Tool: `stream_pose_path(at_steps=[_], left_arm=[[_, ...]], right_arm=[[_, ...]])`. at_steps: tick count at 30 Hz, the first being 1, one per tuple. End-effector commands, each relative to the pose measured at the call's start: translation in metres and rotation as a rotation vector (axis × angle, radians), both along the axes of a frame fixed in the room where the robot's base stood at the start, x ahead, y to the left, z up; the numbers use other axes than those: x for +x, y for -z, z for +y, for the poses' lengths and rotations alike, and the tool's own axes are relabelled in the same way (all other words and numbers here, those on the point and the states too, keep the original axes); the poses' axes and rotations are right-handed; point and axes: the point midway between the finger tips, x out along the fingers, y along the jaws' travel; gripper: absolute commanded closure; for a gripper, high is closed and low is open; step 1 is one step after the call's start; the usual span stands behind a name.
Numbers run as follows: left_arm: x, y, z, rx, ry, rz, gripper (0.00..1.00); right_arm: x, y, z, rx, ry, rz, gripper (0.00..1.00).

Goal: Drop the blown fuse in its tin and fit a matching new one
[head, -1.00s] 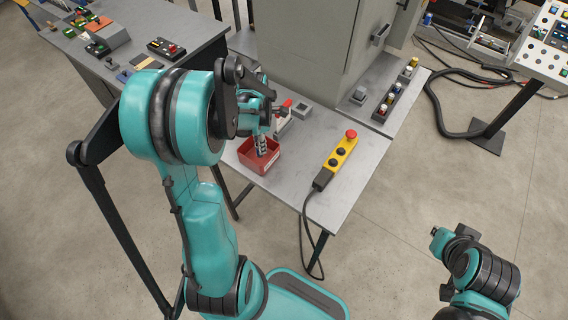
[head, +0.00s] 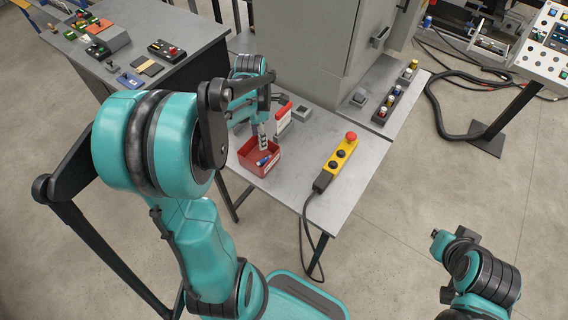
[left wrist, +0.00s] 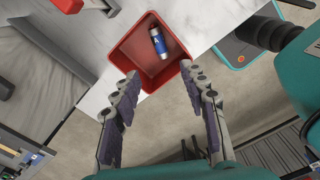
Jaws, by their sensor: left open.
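A blue fuse with a silver end and the letter A (left wrist: 158,42) lies inside the open red tin (left wrist: 124,57). In the head view the fuse (head: 263,161) also shows in the red tin (head: 259,171) at the table's front left. My left gripper (left wrist: 160,74) is open and empty, its fingertips apart from the fuse and close to the tin's rim in the left wrist view. In the head view the left gripper (head: 263,143) hangs over the tin's back part. A dark rack (head: 394,95) holds several coloured fuses at the table's right.
A red-and-white piece (head: 283,114) and a small grey block (head: 302,112) stand behind the tin. A yellow control box (head: 341,156) with a red button lies on the right. A grey cabinet (head: 305,45) stands at the back. The table's middle is clear.

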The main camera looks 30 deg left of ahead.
Motion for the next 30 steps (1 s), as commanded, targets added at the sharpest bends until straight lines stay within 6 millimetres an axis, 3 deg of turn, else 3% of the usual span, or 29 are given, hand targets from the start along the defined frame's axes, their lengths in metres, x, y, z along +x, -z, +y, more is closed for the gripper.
stream_pose_path(at_steps=[3,10,26,30], left_arm=[[0.000,-0.027,0.000,0.000,0.000,0.000,0.56],[0.000,-0.058,0.000,0.000,0.000,0.000,0.56],[0.000,-0.063,0.000,0.000,0.000,0.000,0.56],[-0.002,-0.062,-0.008,0.008,0.079,-0.017,0.56]], right_arm=[[0.000,0.000,0.000,0.000,0.000,0.000,1.00],[0.000,0.000,0.000,0.000,0.000,0.000,1.00],[0.000,0.000,0.000,0.000,0.000,0.000,1.00],[0.000,0.004,0.000,0.000,0.000,0.000,1.00]])
